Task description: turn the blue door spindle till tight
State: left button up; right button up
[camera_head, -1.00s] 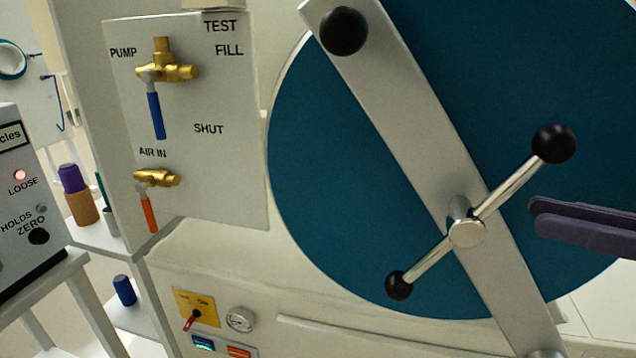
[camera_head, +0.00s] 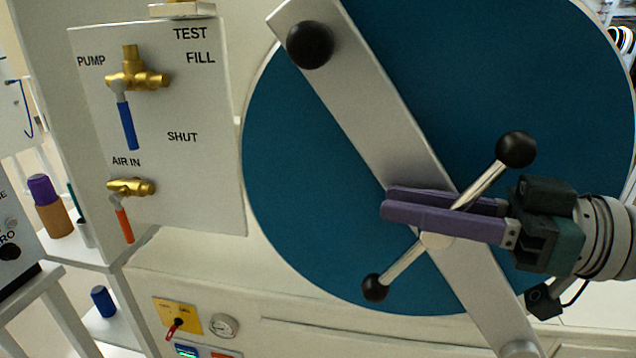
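The blue round door (camera_head: 310,180) fills the right half of the head view, with a grey strap (camera_head: 385,135) slanting across it. The spindle is a steel cross bar (camera_head: 483,183) with a black ball at its upper right end (camera_head: 516,149) and another at its lower left end (camera_head: 375,288). My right gripper (camera_head: 388,206) reaches in from the right. Its purple fingers lie across the bar just above the hub (camera_head: 437,240) and hide part of it. I cannot tell whether they touch or grip the bar. My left gripper is out of view.
A black ball (camera_head: 310,45) sits at the strap's upper end. Left of the door is a valve panel (camera_head: 205,180) with blue (camera_head: 128,126) and orange (camera_head: 124,226) levers. A yellow switch plate (camera_head: 190,312) and a gauge (camera_head: 224,325) sit below.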

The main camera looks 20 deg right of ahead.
grip_shut()
dwell(1.3)
